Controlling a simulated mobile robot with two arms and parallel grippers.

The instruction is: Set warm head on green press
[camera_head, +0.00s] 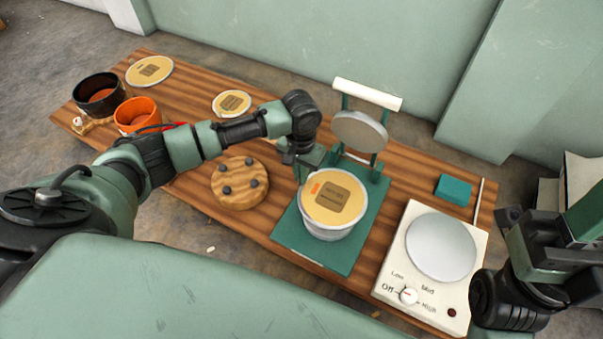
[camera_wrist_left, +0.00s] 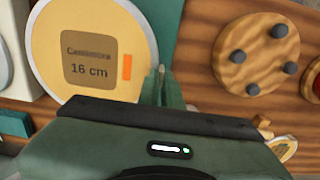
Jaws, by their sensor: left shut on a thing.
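The head (camera_head: 336,197) is a yellow disc with a pale rim, a brown label and an orange mark. It is over the base of the green press (camera_head: 347,247), with a pale round wall below it. I cannot tell whether it rests there or hangs just above. In the left wrist view the head (camera_wrist_left: 115,45) reads "16 cm". My left gripper (camera_head: 302,178) is shut on the head's rim; its fingertips (camera_wrist_left: 162,80) show beside the orange mark. The press's round plate (camera_head: 360,132) is raised behind, under a white handle (camera_head: 367,94). My right gripper (camera_head: 560,245) is at the right edge, apart from everything.
A white hotplate (camera_head: 415,274) with a bare grey disc stands right of the press. A wooden disc with dark pegs (camera_head: 240,183) lies to the left. Two other heads (camera_head: 150,71) (camera_head: 232,103), a black pot (camera_head: 99,94), an orange pot (camera_head: 137,115) and a teal block (camera_head: 453,190) are on the table.

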